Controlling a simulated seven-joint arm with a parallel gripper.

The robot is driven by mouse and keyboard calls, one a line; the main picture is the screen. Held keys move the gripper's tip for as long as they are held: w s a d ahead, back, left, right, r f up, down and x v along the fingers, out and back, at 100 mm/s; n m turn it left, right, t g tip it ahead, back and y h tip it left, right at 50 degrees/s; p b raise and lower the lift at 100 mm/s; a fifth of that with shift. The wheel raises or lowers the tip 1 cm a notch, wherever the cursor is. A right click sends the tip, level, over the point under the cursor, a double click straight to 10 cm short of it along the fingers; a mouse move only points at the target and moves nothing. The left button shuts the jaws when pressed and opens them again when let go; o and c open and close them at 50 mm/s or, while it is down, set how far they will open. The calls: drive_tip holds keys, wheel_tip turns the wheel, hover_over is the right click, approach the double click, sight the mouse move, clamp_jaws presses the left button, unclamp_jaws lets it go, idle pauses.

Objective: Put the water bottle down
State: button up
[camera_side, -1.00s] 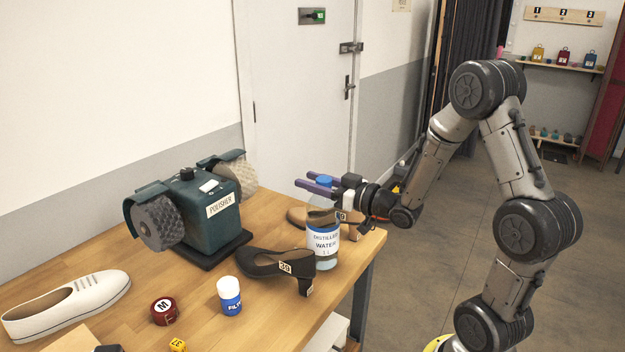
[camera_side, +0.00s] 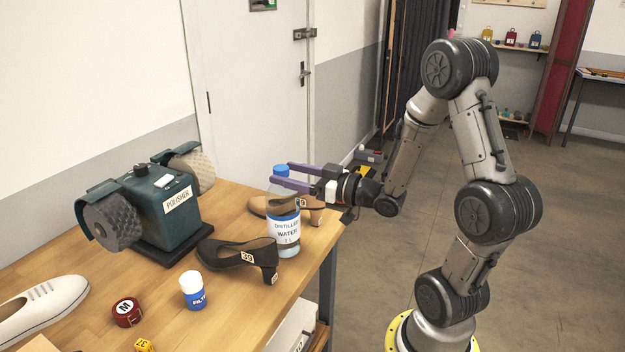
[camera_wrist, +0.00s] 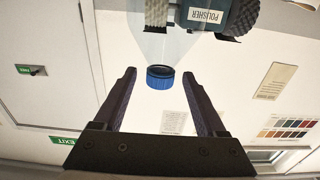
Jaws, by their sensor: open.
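The water bottle (camera_side: 285,232) is clear with a blue cap and a label reading "DISTILLED WATER 1 L". It stands upright on the wooden table (camera_side: 225,320) near its right edge in the side view. My gripper (camera_side: 280,173) is open at the height of the cap, its purple fingertips about level with it. In the wrist view the blue cap (camera_wrist: 160,77) shows between the tips of my open gripper (camera_wrist: 159,75), with a gap on both sides. The clear bottle body rises beyond it, in an inverted picture.
A black shoe (camera_side: 235,252) tagged 39 lies close beside the bottle; a tan shoe (camera_side: 259,206) lies behind it.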

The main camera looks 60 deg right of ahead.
drive_tip(key=s+a+g, duration=0.6)
drive_tip(key=s, duration=0.4)
drive_tip(key=s+a+g, duration=0.6)
drive_tip(key=s+a, duration=0.1)
drive_tip(key=s, duration=0.3)
drive_tip(key=shift+s+r, duration=0.15)
drive_tip(key=shift+r, duration=0.25)
